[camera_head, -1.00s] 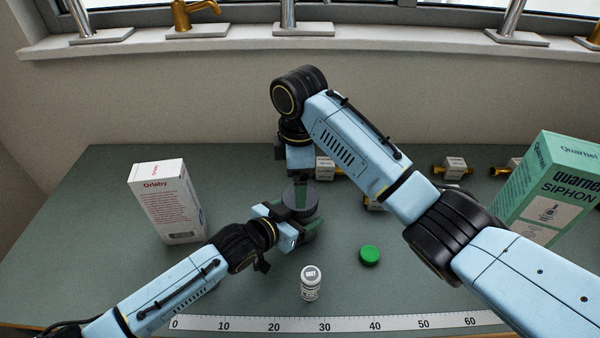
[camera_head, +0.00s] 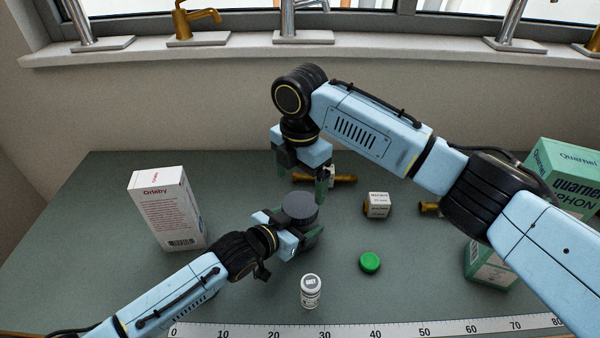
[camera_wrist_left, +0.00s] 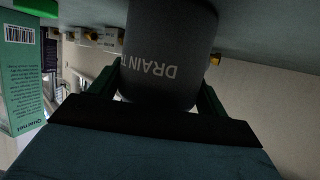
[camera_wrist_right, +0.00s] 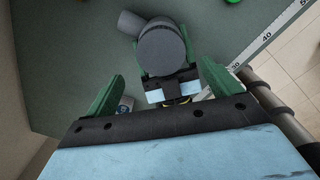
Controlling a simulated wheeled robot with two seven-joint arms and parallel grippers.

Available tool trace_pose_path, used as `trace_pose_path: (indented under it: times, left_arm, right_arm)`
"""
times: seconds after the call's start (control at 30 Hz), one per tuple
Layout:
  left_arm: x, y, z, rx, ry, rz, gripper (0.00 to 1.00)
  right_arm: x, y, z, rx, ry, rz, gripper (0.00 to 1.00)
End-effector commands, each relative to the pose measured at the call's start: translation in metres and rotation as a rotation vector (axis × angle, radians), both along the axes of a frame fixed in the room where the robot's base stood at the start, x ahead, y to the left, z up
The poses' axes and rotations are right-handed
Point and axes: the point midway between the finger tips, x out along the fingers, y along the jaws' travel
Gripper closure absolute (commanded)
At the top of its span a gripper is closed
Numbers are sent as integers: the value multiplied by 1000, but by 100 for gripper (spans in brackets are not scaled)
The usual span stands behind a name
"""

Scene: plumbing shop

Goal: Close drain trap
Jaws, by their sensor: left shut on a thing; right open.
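The drain trap (camera_head: 300,208) is a dark grey cylinder standing upright on the bench, with a flat round top. In the left wrist view its side (camera_wrist_left: 165,55) bears partly cut-off pale lettering. In the right wrist view its top (camera_wrist_right: 162,52) is a plain dark disc, and a short side stub (camera_wrist_right: 130,22) sticks out. I cannot tell whether the top is a separate cap. My left gripper (camera_head: 298,238) is shut around the trap's body from the side. My right gripper (camera_head: 303,188) is open and empty, pointing down above the trap.
A white bottle (camera_head: 310,292) and a green lid (camera_head: 370,262) stand in front. A white carton (camera_head: 165,210) is left; green cartons (camera_head: 560,175) are right. A small box (camera_head: 377,205) and brass fittings (camera_head: 340,179) lie behind. A ruler (camera_head: 375,328) runs along the front.

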Motion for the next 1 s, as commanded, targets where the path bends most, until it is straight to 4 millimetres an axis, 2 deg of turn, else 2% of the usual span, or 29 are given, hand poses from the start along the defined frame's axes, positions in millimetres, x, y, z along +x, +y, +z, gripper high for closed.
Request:
trace_pose_path:
  times: [0.2, 0.4, 0.6, 0.83, 1.0]
  left_arm:
    - [-1, -1, -1, 1, 2, -1, 88]
    - [-1, 0, -1, 1, 2, -1, 88]
    - [-1, 0, -1, 1, 2, -1, 88]
    - [-1, 0, -1, 1, 2, -1, 88]
    - [-1, 0, -1, 1, 2, -1, 88]
  right_arm:
    - [-1, 0, -36, -2, 4, -2, 10]
    - [0, 0, -60, -1, 1, -1, 10]
    - [0, 0, -69, -1, 1, 0, 10]
    - [0, 0, -69, -1, 1, 0, 10]
    - [0, 0, -69, -1, 1, 0, 33]
